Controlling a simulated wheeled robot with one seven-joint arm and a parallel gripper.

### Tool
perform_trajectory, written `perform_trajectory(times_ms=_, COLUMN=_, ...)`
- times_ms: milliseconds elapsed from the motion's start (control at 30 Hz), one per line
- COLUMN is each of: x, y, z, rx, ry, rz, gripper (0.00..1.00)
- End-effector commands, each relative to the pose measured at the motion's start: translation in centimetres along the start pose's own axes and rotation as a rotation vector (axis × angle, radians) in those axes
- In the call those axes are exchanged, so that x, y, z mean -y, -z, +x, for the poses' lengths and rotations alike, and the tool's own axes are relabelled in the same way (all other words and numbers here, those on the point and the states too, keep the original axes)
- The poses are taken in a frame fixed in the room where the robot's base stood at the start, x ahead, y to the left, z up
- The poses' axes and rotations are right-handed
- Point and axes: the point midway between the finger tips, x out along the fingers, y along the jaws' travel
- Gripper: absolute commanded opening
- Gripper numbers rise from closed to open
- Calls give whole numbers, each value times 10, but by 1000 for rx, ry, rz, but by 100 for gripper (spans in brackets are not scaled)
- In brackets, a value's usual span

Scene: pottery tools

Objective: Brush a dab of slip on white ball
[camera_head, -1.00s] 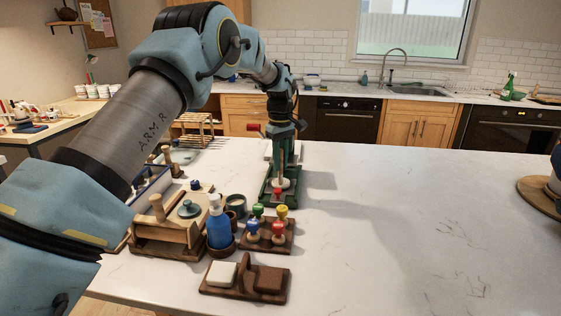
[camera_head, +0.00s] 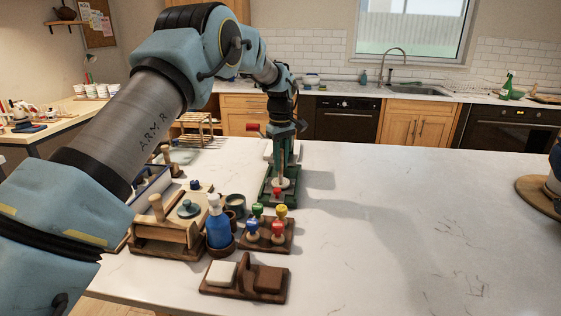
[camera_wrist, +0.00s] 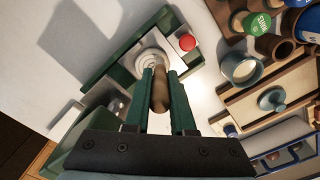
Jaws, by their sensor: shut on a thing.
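My gripper (camera_wrist: 163,75) has green fingers shut on a brown wooden handle (camera_wrist: 160,92), seen nearly end-on in the wrist view. In the head view, the handle (camera_head: 281,172) hangs upright beneath my gripper (camera_head: 284,160). Its lower end is over or on a pale round piece (camera_head: 286,184). In the wrist view this pale piece (camera_wrist: 150,61) shows ring lines and sits in a green-framed stand (camera_wrist: 122,72). I cannot tell whether it is the white ball, or whether the tip touches it. A cup with whitish liquid (camera_wrist: 242,68) stands to the right in the wrist view.
A wooden rack with a white block (camera_head: 222,273) lies in front. The counter's right side is mostly clear.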

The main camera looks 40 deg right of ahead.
Motion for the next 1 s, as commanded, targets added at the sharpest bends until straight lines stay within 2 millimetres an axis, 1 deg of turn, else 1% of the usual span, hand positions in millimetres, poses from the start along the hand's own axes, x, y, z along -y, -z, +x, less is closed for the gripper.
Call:
perform_trajectory(times_ms=33, x=0, y=-3, z=4, rx=7, ry=3, rz=2, gripper=0)
perform_trajectory(times_ms=233, x=0, y=-3, z=1, rx=7, ry=3, rz=2, gripper=0)
perform_trajectory(times_ms=500, x=0, y=-2, z=-26, rx=3, ry=2, rz=1, gripper=0)
perform_trajectory(times_ms=567, x=0, y=-2, z=-30, rx=3, ry=1, rz=1, gripper=0)
perform_trajectory(times_ms=900, x=0, y=-1, z=-62, rx=1, ry=1, rz=1, gripper=0)
perform_trajectory(times_ms=1000, x=0, y=-1, z=-67, rx=1, ry=0, rz=1, gripper=0)
